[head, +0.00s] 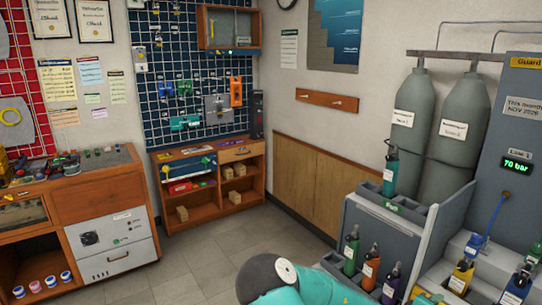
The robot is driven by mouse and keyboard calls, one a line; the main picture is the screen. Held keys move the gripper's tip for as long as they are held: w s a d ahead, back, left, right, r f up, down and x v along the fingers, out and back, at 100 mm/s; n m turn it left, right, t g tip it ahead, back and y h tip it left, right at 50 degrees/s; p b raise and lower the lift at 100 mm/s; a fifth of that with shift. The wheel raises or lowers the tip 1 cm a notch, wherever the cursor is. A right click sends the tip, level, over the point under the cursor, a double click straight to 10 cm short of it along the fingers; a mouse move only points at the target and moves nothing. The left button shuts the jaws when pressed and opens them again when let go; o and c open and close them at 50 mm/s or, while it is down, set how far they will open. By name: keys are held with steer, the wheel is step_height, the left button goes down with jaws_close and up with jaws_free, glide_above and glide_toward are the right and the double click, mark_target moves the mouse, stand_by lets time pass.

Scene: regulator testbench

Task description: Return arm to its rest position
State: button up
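My gripper is not in view. A teal and dark grey rounded part with a pale disc on it shows at the bottom centre of the head view; it looks like a link of my own arm, cut off by the lower edge. What it leads to is hidden, so I cannot tell where my fingers are or whether they hold anything.
A grey bench (355,222) with coloured bottles and regulators stands at the right, before two tall gas cylinders (458,120). A wooden workbench (95,205) is at the left. A low shelf (205,212) stands in the far corner. The tiled floor (235,255) between them is clear.

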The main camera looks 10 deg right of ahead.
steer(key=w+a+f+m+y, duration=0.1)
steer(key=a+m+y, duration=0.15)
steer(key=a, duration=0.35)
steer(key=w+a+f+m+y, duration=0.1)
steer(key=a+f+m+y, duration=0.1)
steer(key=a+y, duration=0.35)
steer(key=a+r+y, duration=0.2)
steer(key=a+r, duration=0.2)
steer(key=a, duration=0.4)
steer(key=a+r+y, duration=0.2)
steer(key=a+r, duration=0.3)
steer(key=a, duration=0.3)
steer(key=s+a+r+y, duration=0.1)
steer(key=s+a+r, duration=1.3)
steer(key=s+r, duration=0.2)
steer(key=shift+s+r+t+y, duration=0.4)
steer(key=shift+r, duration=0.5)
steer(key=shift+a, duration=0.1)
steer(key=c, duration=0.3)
